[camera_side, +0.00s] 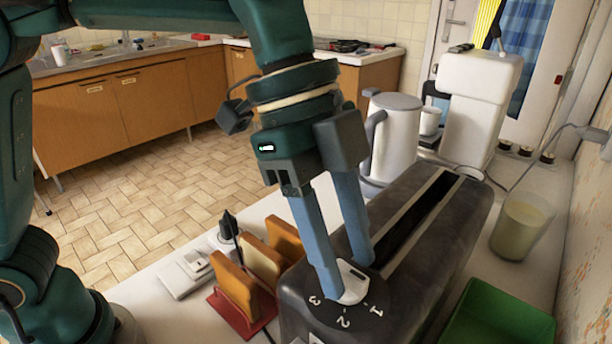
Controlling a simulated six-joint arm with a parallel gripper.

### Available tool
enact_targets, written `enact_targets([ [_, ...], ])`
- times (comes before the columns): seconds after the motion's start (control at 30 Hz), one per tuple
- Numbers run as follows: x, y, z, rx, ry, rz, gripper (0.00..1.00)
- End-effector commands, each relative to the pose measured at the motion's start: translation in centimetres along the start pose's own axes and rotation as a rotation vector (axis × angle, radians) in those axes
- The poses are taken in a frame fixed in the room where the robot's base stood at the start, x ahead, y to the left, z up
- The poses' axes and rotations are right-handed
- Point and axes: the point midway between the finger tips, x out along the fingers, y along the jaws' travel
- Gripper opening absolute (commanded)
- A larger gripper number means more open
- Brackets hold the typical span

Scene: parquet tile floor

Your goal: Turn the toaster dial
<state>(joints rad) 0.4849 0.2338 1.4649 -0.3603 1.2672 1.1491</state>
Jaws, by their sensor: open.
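A dark grey toaster (425,258) stands on the white counter, with a long slot along its top. Its dial, a white knob (353,286) on a dark disc marked 1, 2 and 3, is on the near end of the top. My gripper (350,277) points down at the dial with its two blue fingers spread. One finger is at the left side of the knob and the other is behind it. I cannot tell whether either finger touches the knob. The fingers hide part of the disc.
A red rack with bread slices (238,287) stands close left of the toaster. A green bin (497,318) and a cream-filled glass (521,226) are on the right. A white kettle (394,140) and a white coffee machine (478,95) stand behind.

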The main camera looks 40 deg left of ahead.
Motion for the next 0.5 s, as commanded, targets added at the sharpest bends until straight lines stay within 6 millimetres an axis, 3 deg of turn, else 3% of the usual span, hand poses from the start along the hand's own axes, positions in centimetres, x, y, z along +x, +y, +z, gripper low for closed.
enact_targets([
  [0.3, -3.8, -0.1, 0.0, 0.0, 0.002, -0.004, 0.45],
  [0.5, -4.7, 0.0, 0.0, -0.001, 0.0, -0.002, 0.45],
])
